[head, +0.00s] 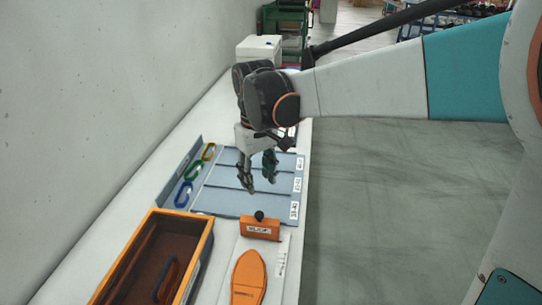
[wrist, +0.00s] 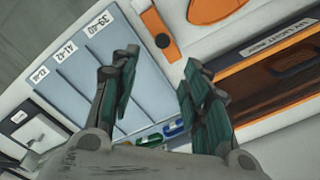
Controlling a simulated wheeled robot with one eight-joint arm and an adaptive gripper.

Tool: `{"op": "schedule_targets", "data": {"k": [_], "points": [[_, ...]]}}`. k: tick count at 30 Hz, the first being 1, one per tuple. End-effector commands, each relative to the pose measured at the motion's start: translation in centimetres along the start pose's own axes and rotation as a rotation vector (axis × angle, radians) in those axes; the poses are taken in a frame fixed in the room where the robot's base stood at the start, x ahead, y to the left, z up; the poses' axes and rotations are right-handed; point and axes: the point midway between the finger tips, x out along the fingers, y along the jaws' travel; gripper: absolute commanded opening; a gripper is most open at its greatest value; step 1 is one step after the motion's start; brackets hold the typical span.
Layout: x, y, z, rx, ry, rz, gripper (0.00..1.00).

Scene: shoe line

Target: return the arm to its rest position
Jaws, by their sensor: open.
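My gripper (head: 258,175) is open and empty above the blue-grey tray (head: 226,202), which has several slots labelled with size numbers. In the wrist view my gripper (wrist: 156,85) shows its two dark green fingers spread apart with nothing between them. My arm reaches in from the right of the head view and bends down over the bench. I cannot tell the exact height of the fingertips above the tray.
Green, blue and yellow rings (head: 192,172) lie along the tray's left side. An orange-rimmed wooden box (head: 205,245), an orange block with a black knob (head: 260,228) and an orange sole shape (head: 248,278) are nearer. A white box (head: 258,47) stands behind. A wall runs left; open floor lies right.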

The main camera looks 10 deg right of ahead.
Motion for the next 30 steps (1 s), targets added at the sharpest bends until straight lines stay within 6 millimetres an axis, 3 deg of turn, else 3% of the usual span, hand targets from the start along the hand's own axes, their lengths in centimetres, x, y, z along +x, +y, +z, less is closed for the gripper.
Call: {"op": "schedule_targets", "data": {"k": [4,8,18,30], "points": [[-0.3,0.1,0.7,0.010,0.013,0.003,0.43],[-1.3,0.8,2.8,0.046,0.063,0.012,0.43],[-3.5,2.9,10.7,0.199,0.275,0.057,0.43],[-2.3,3.9,19.0,0.368,0.521,0.113,0.43]]}}
